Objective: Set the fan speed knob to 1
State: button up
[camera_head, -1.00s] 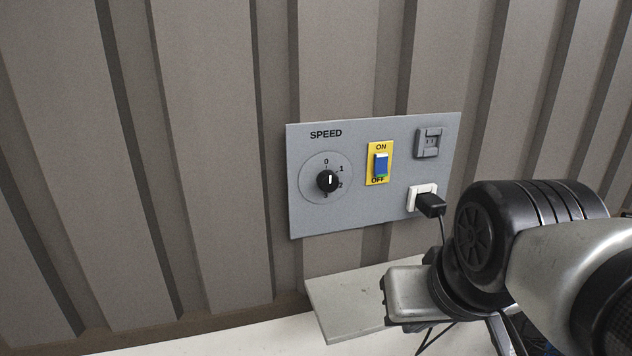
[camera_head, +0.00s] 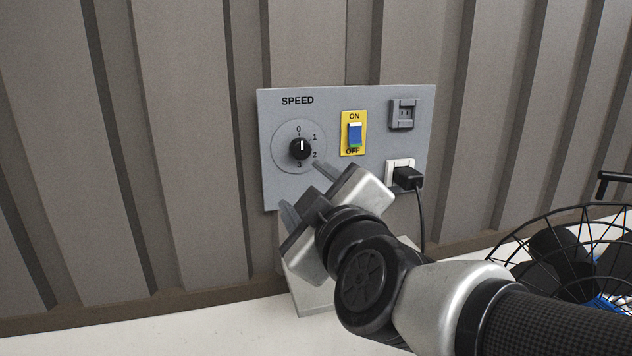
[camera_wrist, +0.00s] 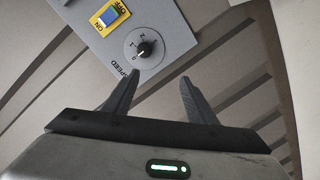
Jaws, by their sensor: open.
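The fan speed knob (camera_head: 300,149) is a small black knob with a white pointer line, on a round grey dial marked 0, 1, 2 and 3 under the word SPEED. Its pointer is toward 0. The knob also shows in the wrist view (camera_wrist: 144,48), ahead of my fingers. My gripper (camera_head: 303,188) is in front of the panel, below the knob and apart from it in the picture. Its two fingers are spread with nothing between them in the wrist view (camera_wrist: 152,88).
The grey panel (camera_head: 383,133) also carries a blue rocker switch (camera_head: 355,135) on a yellow ON/OFF plate, an empty socket (camera_head: 403,114) and a black plug (camera_head: 407,177) with a cord. A wire-cage fan (camera_head: 570,255) stands at right.

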jog(key=d+t, duration=0.1)
jog(key=n+h+p, duration=0.1)
jog(key=p, duration=0.6)
send_near(300, 150)
jog(key=x, duration=0.8)
jog(key=shift+w, duration=0.25)
jog(key=c, duration=1.1)
jog(key=shift+o, duration=0.2)
jog(key=shift+f, duration=0.1)
